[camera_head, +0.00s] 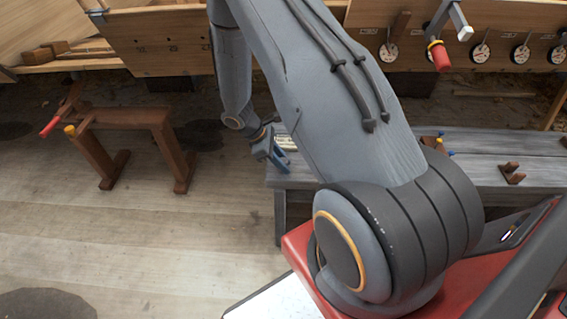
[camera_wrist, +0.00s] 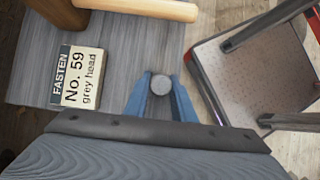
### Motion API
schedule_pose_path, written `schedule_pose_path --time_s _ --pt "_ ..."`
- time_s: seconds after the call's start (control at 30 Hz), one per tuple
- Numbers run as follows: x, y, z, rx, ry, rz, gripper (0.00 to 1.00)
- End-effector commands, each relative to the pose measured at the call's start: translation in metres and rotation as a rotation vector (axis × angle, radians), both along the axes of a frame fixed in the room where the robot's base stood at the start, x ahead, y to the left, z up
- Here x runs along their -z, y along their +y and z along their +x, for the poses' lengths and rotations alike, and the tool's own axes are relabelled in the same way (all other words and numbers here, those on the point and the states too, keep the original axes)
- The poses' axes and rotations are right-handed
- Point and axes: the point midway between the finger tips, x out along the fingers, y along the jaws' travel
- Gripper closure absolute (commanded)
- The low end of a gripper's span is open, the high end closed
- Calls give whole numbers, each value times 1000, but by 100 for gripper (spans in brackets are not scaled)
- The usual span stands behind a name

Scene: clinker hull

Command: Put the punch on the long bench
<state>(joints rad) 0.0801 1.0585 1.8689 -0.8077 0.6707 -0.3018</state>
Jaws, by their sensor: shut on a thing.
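My gripper (camera_wrist: 161,94) has blue fingers and is shut on a slim thing seen end-on as a round grey disc, which I take to be the punch (camera_wrist: 161,85). Its length is hidden along the line of sight. The long bench (camera_head: 520,150) is grey and wooden, at the right in the head view; its top also shows in the wrist view (camera_wrist: 120,55). In the head view my gripper (camera_head: 277,152) is by the bench's left end, and the punch cannot be made out there. In the wrist view the punch appears over the bench top; its height above it is unclear.
A box labelled "No. 59 grey head" (camera_wrist: 78,80) lies on the bench, left of my fingers. A pale wooden handle (camera_wrist: 150,8) crosses the top of the wrist view. A brown wooden bracket (camera_head: 512,173) stands farther right on the bench. A brown trestle (camera_head: 130,120) stands left.

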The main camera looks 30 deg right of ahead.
Motion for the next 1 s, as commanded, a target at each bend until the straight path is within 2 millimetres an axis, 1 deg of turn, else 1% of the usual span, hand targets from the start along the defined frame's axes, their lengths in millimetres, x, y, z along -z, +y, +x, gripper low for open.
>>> schedule_pose_path --time_s 0.17,0.2,0.27,0.3,0.57,0.67,0.77,0.87,1.0 --pt "3 0 0 0 0 0 100" --pt "3 0 0 0 0 0 72" --pt "3 0 0 0 0 0 62" --pt "3 0 0 0 0 0 58" --pt "2 0 0 0 0 0 58" --pt "-2 0 0 1 0 0 58" --pt "-11 5 5 -2 -3 -1 58" --pt "-27 13 10 -1 -4 -1 58" --pt "-53 26 19 0 -5 0 58"
